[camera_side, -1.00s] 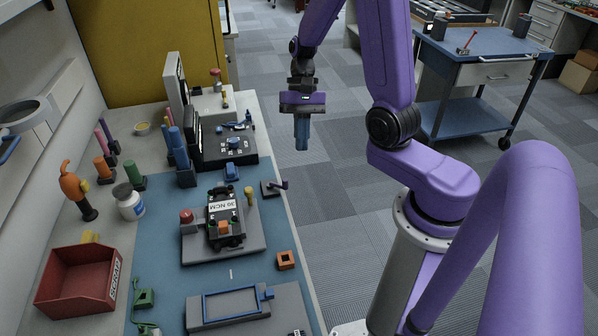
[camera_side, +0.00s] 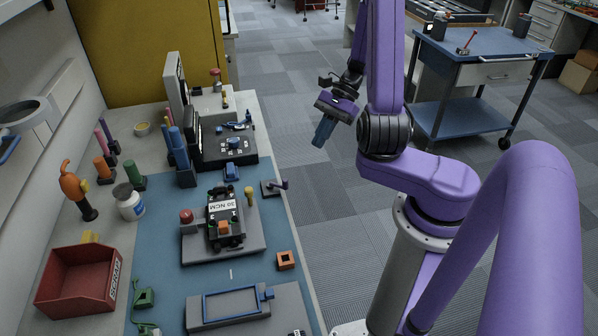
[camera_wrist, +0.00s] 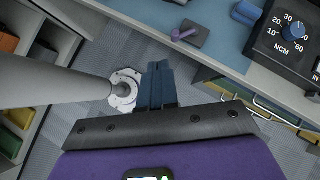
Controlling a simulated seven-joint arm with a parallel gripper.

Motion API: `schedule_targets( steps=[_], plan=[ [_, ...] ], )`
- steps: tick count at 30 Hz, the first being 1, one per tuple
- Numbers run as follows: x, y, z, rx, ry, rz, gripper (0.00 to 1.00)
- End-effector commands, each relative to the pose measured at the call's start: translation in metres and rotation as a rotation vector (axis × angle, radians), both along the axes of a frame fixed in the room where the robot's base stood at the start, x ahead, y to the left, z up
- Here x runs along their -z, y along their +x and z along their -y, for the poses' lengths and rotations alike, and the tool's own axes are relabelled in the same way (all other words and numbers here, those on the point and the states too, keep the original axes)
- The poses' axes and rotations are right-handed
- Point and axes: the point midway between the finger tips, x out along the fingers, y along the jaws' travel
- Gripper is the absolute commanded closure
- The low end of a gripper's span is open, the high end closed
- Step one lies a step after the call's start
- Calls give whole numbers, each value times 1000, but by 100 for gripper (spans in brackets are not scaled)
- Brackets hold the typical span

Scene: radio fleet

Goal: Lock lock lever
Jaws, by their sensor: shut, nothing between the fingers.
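A small purple lever (camera_side: 280,186) stands on a dark square plate at the right edge of the bench. It also shows in the wrist view (camera_wrist: 184,34), top centre. A grey fixture with a blue frame (camera_side: 233,303) has a small blue lever-like part (camera_side: 267,292) at its right end. I cannot tell which of these is the lock lever. My gripper (camera_side: 319,145) hangs over the floor, right of the bench and apart from it, tilted. Its blue fingers are together and empty, also in the wrist view (camera_wrist: 157,64).
A dark dial unit (camera_wrist: 297,38) is at the wrist view's upper right. A red scrap bin (camera_side: 78,282) is at left. Open floor lies right of the bench.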

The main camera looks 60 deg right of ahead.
Motion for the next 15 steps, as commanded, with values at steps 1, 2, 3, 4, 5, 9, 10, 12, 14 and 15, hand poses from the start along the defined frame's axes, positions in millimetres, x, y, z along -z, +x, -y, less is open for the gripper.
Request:
schedule_targets(
  steps=[1,2,3,4,5,9,10,12,14,15],
  plan=[
    [2,-3,3,49,13,-5,100],
    [3,-5,5,75,21,-7,100],
    [5,-8,8,110,30,-9,100],
    [6,-9,10,139,38,-11,100],
    [7,-11,12,166,46,-14,100],
    [12,-21,20,288,78,-18,100],
    [13,-23,22,313,85,-19,100],
    [15,-28,25,364,99,-21,100],
    [17,-32,27,400,110,-22,100],
    [17,-34,28,422,115,-22,100]
  ],
)
